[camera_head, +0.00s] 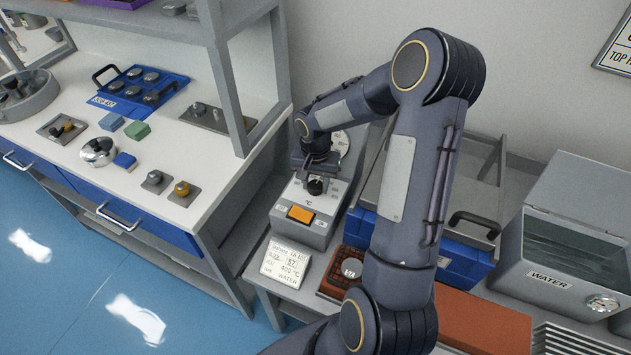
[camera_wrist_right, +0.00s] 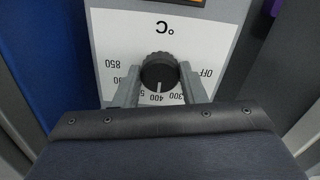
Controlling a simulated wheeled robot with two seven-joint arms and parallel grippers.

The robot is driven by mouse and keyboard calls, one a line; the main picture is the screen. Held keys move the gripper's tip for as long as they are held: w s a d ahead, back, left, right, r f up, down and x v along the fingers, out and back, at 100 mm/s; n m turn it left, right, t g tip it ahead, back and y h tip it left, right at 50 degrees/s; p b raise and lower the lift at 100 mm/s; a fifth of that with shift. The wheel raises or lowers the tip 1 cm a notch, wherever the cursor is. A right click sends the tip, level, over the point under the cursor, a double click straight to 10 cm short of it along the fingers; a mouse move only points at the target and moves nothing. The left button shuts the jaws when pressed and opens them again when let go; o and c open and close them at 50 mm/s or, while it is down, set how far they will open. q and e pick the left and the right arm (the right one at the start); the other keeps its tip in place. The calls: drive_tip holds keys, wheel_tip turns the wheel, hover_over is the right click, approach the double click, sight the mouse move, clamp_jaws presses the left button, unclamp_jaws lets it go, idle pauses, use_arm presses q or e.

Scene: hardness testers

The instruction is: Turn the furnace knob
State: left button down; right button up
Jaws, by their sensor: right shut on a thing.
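The furnace control box (camera_head: 322,228) is a grey unit with a white dial face, a °C mark and an orange window. Its black round knob (camera_head: 316,187) sits on the sloped face; it also shows in the wrist view (camera_wrist_right: 158,70). My right gripper (camera_head: 314,174) is over the face, its two grey fingers shut on the knob's sides. In the upside-down wrist view, the knob's white mark points at about 400, between 300 and a partly hidden 5-number. OFF and 850 show on either side; the fingers cover some numbers. My left gripper is out of view.
A card (camera_head: 286,262) in front of the furnace reads 400 °C and WATER. A red-brown block (camera_head: 336,284) with a round metal piece lies beside it. A blue toolbox (camera_head: 462,262) and a WATER tank (camera_head: 560,262) stand right. A white workbench (camera_head: 190,150) stands left.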

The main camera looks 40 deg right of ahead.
drive_tip(key=n, duration=0.4)
drive_tip(key=shift+n, duration=0.4)
drive_tip(key=n, duration=0.4)
drive_tip(key=shift+r, duration=0.1)
drive_tip(key=n, duration=0.5)
drive_tip(key=shift+d+p, duration=0.1)
drive_tip(key=shift+p, duration=0.2)
drive_tip(key=shift+n+p, duration=0.3)
drive_tip(key=shift+n, duration=1.7)
drive_tip(key=o, duration=1)
